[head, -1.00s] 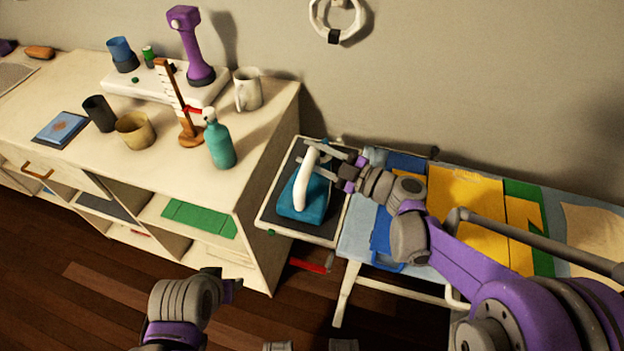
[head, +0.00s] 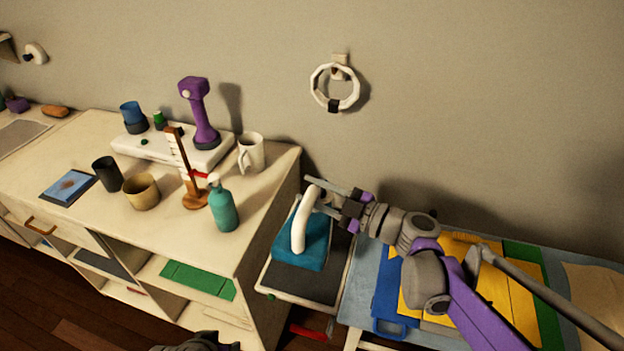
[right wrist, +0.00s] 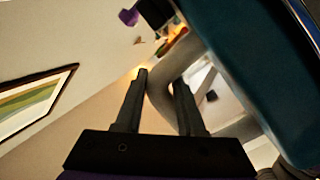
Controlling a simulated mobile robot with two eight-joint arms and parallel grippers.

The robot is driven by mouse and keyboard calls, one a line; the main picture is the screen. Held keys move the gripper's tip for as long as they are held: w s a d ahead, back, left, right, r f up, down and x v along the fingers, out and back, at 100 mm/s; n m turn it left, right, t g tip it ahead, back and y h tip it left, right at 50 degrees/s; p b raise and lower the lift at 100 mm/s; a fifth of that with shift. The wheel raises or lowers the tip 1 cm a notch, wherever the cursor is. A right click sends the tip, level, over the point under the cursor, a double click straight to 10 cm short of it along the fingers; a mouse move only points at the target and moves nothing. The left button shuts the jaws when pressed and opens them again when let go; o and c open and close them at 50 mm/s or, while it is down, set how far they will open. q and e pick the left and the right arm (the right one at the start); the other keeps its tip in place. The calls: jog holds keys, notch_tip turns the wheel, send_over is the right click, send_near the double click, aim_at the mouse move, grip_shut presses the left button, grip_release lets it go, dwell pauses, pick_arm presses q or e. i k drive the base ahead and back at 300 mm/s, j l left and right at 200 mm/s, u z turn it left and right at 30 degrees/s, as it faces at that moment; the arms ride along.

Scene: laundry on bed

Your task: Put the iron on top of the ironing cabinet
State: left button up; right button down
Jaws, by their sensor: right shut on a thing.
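The iron has a teal body (head: 302,248) and a white curved handle (head: 299,222). My right gripper (head: 325,198) is shut on the handle. The iron appears raised a little above the dark-topped tray (head: 275,284) at the ironing board's left end. In the right wrist view, the pale handle (right wrist: 160,88) is at the fingers (right wrist: 158,88), with the teal body (right wrist: 235,50) close at upper right. The white cabinet (head: 245,240) stands left of the iron. Only a sliver of my left arm shows at the bottom edge; its fingers cannot be made out.
The cabinet top holds a teal spray bottle (head: 223,208) near its right end, a white mug (head: 250,154), a wooden stand (head: 194,198), a yellowish cup (head: 141,192) and a purple device (head: 200,110). Bare top shows in front.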

aim_at(32, 173)
jog(key=j+z, duration=0.3)
jog(key=k+j+z, duration=0.15)
jog(key=j+z, duration=0.15)
jog(key=k+j+z, duration=0.1)
jog(key=j+z, duration=0.15)
jog(key=k+j+z, duration=0.1)
jog(key=j+z, duration=0.35)
jog(key=k+j+z, duration=0.15)
jog(key=z, duration=0.25)
jog(key=k+j+z, duration=0.2)
jog(key=z, duration=0.25)
jog(key=k+j+z, duration=0.2)
jog(key=z, duration=0.2)
jog(key=k+j+z, duration=0.15)
jog(key=z, duration=0.3)
jog(key=k+z, duration=0.45)
jog(key=k, duration=0.15)
jog(key=k+j, duration=0.1)
jog(key=k, duration=0.55)
jog(key=j+z, duration=0.05)
